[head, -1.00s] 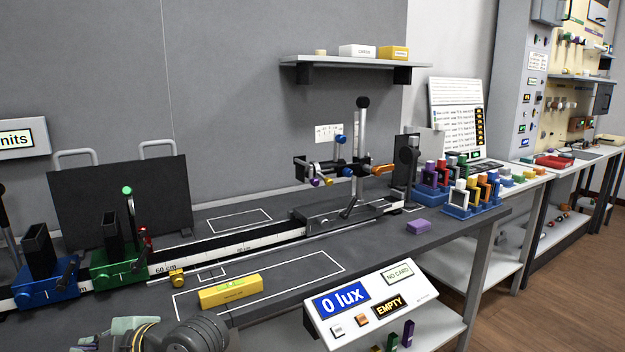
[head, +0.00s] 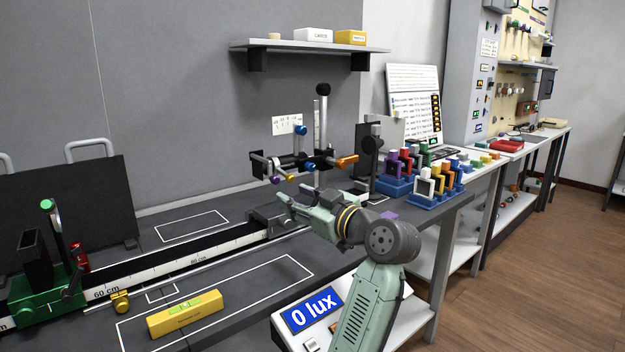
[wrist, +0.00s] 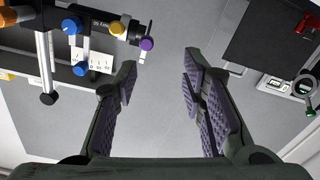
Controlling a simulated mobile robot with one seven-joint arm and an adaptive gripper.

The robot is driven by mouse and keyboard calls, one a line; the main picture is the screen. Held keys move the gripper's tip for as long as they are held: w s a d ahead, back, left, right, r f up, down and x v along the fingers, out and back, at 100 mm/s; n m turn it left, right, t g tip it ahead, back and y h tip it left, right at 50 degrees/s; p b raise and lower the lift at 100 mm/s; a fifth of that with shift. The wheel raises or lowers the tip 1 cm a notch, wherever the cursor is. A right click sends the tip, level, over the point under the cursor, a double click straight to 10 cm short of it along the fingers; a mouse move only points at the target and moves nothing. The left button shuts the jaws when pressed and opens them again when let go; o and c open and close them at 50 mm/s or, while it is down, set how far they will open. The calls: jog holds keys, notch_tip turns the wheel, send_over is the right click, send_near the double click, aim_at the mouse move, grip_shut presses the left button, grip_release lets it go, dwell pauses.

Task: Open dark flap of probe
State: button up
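The probe assembly (head: 300,160) stands on a post on the rail carriage, with blue, yellow and purple knobs and an orange lever. A dark plate (head: 257,163) at its left end looks like the flap; I cannot tell for sure whether it is open. My gripper (head: 288,205) is below and in front of this left end, apart from it. In the wrist view my gripper (wrist: 158,78) is open and empty. There the purple knob (wrist: 146,44) and a dark part (wrist: 133,32) lie beyond the left finger, near the top.
The optical rail (head: 180,255) crosses the bench under the probe. A yellow level block (head: 185,313) lies in front. A green carriage (head: 45,295) and a black screen (head: 70,215) stand left. Coloured holders (head: 425,180) stand right. The meter (head: 313,310) reads 0 lux.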

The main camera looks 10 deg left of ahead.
aim_at(277, 180)
jog(key=shift+m+t, duration=0.3)
jog(key=p+x, duration=0.1)
jog(key=x, duration=0.2)
jog(key=w+x, duration=0.1)
jog(key=x, duration=0.2)
jog(key=d+p+x, duration=0.1)
jog(key=x, duration=0.3)
jog(key=shift+w+r+p, duration=0.15)
jog(key=shift+p, duration=0.2)
jog(key=shift+c, duration=0.6)
grip_shut()
